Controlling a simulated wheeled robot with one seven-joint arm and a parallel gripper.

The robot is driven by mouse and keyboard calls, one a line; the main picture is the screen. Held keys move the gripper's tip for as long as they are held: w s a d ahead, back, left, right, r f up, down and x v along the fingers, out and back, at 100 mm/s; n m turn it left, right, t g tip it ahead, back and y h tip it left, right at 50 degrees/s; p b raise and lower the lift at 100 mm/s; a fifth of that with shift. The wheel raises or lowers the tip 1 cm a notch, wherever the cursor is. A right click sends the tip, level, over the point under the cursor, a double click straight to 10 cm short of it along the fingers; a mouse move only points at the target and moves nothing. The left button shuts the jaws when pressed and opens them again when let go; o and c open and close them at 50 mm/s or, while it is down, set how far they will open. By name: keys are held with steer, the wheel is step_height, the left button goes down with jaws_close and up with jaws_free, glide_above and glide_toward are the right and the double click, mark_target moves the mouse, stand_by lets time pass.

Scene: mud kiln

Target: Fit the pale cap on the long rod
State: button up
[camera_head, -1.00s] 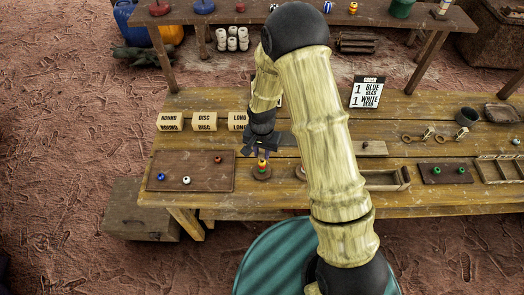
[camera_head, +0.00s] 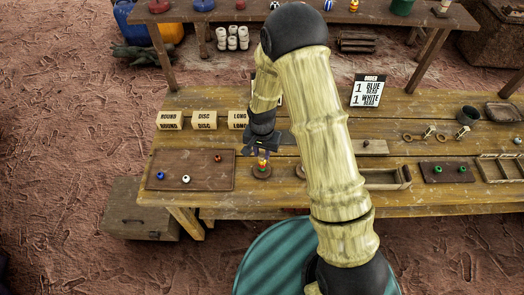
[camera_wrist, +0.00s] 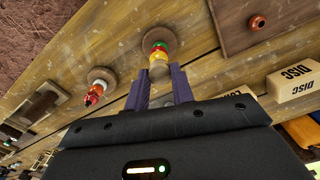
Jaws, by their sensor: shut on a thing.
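My gripper (camera_head: 263,151) points down over a stack of coloured beads (camera_head: 263,163) on a round brown base (camera_head: 261,172). In the wrist view my gripper (camera_wrist: 160,82) is shut on a small pale, tan piece, which looks like the pale cap (camera_wrist: 158,70). The cap sits right at the top of the bead stack (camera_wrist: 160,48), over green, red and yellow beads. The long rod is hidden inside the beads and under the cap. I cannot tell whether the cap touches the rod's tip.
A second round stand (camera_wrist: 103,75) with red and white beads stands beside it, mostly behind my arm in the head view. A brown board (camera_head: 205,170) with loose beads lies to the left. Label blocks (camera_head: 204,120) stand behind. An order card (camera_head: 367,92) stands at the back.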

steer(key=shift+f+b, duration=0.3)
steer(key=shift+f, duration=0.2)
stand_by(0.8)
steer(key=o, duration=1)
steer(key=shift+r+p, duration=2.8)
steer(key=shift+r, duration=1.2)
steer(key=shift+r, duration=0.1)
steer(key=s+d+r+n+t, duration=0.1)
steer(key=s+d+r, duration=0.3)
steer(key=r, duration=0.1)
steer(key=s+d+r+n+b, duration=0.1)
steer(key=s+d+r, duration=0.3)
steer(key=d+r, duration=0.1)
steer(key=s+d+r+n+t+b, duration=0.1)
steer(key=s+d+r+n, duration=0.1)
steer(key=s+d+r, duration=0.2)
steer(key=shift+s+d+r+t, duration=0.15)
steer(key=shift+r, duration=0.55)
steer(key=shift+s+d+r+t, duration=0.1)
steer(key=shift+d+r+t, duration=0.05)
steer(key=shift+r, duration=0.55)
